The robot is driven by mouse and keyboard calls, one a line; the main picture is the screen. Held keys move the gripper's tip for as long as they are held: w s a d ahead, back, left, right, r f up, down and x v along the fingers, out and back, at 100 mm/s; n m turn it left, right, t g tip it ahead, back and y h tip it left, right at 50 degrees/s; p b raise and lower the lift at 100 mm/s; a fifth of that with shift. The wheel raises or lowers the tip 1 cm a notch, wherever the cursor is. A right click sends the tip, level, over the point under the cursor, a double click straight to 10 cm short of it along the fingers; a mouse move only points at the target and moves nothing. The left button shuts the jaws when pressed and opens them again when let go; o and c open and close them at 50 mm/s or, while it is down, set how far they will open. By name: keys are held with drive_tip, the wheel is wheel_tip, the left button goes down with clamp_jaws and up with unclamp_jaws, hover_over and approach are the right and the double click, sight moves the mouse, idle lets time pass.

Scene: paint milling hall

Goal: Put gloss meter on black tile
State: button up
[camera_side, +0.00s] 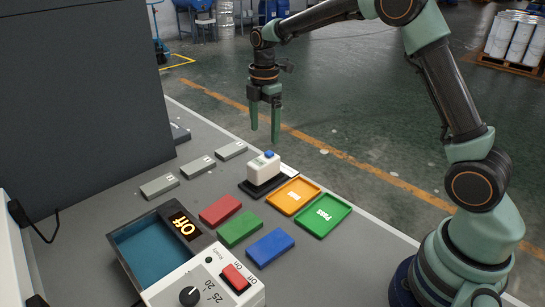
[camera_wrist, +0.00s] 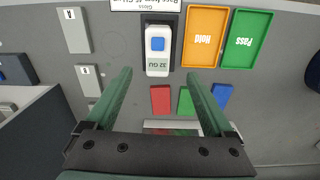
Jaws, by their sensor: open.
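The gloss meter (camera_side: 263,170) is a small white box with a blue button on top. It sits upright on a flat black tile (camera_side: 257,193) near the table's far edge. In the wrist view the meter (camera_wrist: 158,52) shows "32 GU", with the dark tile (camera_wrist: 176,45) around its sides. My gripper (camera_side: 265,136) is open and empty, fingers pointing down, above and apart from the meter. In the wrist view my fingers (camera_wrist: 160,73) spread to either side of the meter's near end.
Beside the tile lie an orange "Hold" tray (camera_side: 294,196) and a green "Pass" tray (camera_side: 323,215), both empty. Red (camera_side: 220,210), green (camera_side: 239,229) and blue (camera_side: 270,247) blocks lie nearer. Several grey blocks (camera_side: 159,185) lie left.

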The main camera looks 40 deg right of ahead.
drive_tip(key=s+a+r+m+t, duration=0.1)
drive_tip(key=s+r+m+t, duration=0.2)
drive_tip(key=s+r+m, duration=0.7)
drive_tip(key=s+a+m+t, duration=0.1)
drive_tip(key=s+m+t, duration=0.1)
drive_tip(key=s+m, duration=0.5)
drive_tip(key=s, duration=0.4)
drive_tip(key=shift+f, duration=0.4)
